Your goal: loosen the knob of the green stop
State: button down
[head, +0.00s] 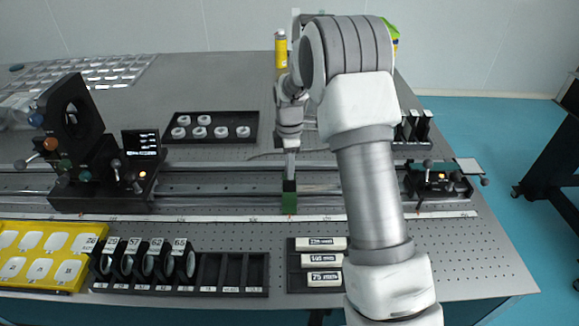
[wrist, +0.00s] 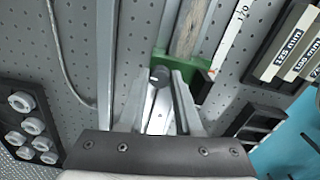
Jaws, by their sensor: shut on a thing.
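The green stop (head: 289,203) sits on the long rail near the middle of the table. In the wrist view its green body (wrist: 206,72) shows just beyond my fingertips. The stop's knob (wrist: 158,73) is a small dark round end on the near side, between the two fingers. My gripper (head: 290,172) comes down onto the stop from above, with its fingers on either side of the knob. In the wrist view my gripper (wrist: 160,82) is shut on the knob. The finger contact itself is partly hidden in both views.
A dark optical mount (head: 80,150) stands on the rail at left, and a smaller carriage (head: 438,182) at right. A lens rack (head: 190,270) and a block of labelled plates (head: 318,262) lie in front. A tray of white rings (head: 210,128) lies behind.

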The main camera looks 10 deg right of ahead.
jog(key=m, duration=0.3)
jog(key=shift+m, duration=0.3)
jog(key=m, duration=0.3)
jog(key=shift+m+p, duration=0.35)
jog(key=shift+m, duration=0.05)
jog(key=m, duration=0.7)
jog(key=m+p, duration=0.1)
jog(key=m, duration=0.2)
jog(key=shift+m, duration=0.4)
jog(key=m, duration=0.3)
jog(key=shift+m, duration=0.3)
jog(key=m+p, duration=0.1)
jog(key=m, duration=0.2)
jog(key=shift+a+r+m, duration=0.1)
jog(key=shift+m, duration=0.2)
jog(key=shift+m+p, duration=0.4)
jog(key=shift+m, duration=1.4)
